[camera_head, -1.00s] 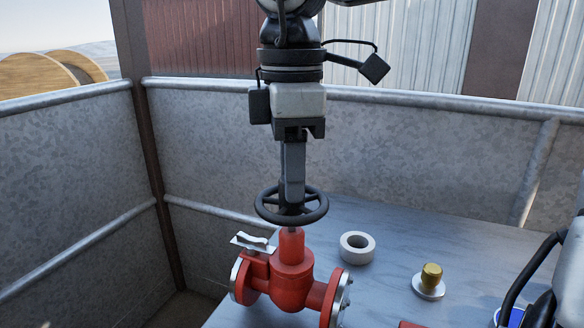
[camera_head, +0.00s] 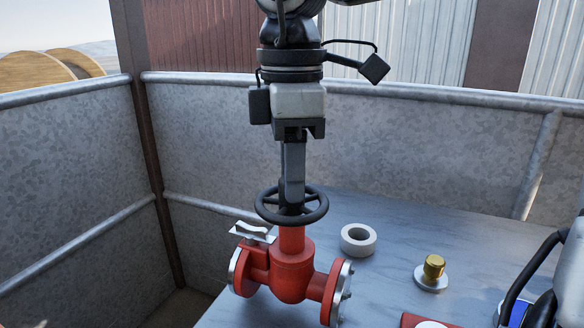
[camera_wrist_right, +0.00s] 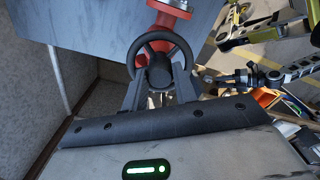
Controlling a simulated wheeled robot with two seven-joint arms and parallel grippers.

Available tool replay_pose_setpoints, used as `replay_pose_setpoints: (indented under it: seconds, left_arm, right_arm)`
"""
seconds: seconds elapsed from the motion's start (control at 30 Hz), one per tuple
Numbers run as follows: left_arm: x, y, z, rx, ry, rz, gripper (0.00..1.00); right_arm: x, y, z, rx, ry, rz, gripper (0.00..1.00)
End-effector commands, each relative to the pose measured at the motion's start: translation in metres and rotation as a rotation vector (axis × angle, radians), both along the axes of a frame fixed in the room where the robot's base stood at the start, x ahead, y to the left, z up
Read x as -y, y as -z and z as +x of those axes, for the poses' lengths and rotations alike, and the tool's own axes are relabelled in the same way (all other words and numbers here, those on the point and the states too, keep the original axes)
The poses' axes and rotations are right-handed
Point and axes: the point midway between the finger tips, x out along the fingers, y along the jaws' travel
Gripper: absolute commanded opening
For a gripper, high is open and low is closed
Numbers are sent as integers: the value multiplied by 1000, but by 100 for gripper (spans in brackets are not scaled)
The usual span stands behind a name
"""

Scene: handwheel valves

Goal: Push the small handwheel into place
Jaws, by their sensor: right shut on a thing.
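The small handwheel (camera_head: 318,213) is a black spoked ring. It sits level at the top of the red valve (camera_head: 292,272), with its hub against the neck. My right gripper (camera_head: 292,200) comes down from above, shut on the handwheel's hub. In the right wrist view, the gripper's fingers (camera_wrist_right: 159,88) flank the hub of the handwheel (camera_wrist_right: 160,38), and the red valve (camera_wrist_right: 172,20) lies beyond. The fingers hide part of the hub, and the exact seating on the stem is hidden. My left gripper is not in the head view.
The valve stands on a grey bench (camera_head: 400,240). A white tape roll (camera_head: 358,239) and a brass-topped fitting (camera_head: 432,272) lie to its right. A red part (camera_head: 425,320) shows at the bottom edge. Metal panels (camera_head: 400,140) stand behind the bench.

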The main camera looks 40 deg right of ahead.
Motion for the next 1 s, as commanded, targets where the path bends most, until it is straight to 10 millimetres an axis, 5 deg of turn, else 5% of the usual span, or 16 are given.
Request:
replay_pose_setpoints:
  seconds: [0.5,0.53,0.6,1.0]
  left_arm:
    - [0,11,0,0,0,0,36]
    - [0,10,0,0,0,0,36]
    - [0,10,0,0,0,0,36]
    - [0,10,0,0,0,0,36]
  right_arm:
    - [0,11,0,0,0,0,3]
    - [0,10,0,1,0,1,36]
    - [0,10,0,0,0,0,54]
    - [0,10,0,-1,0,1,54]
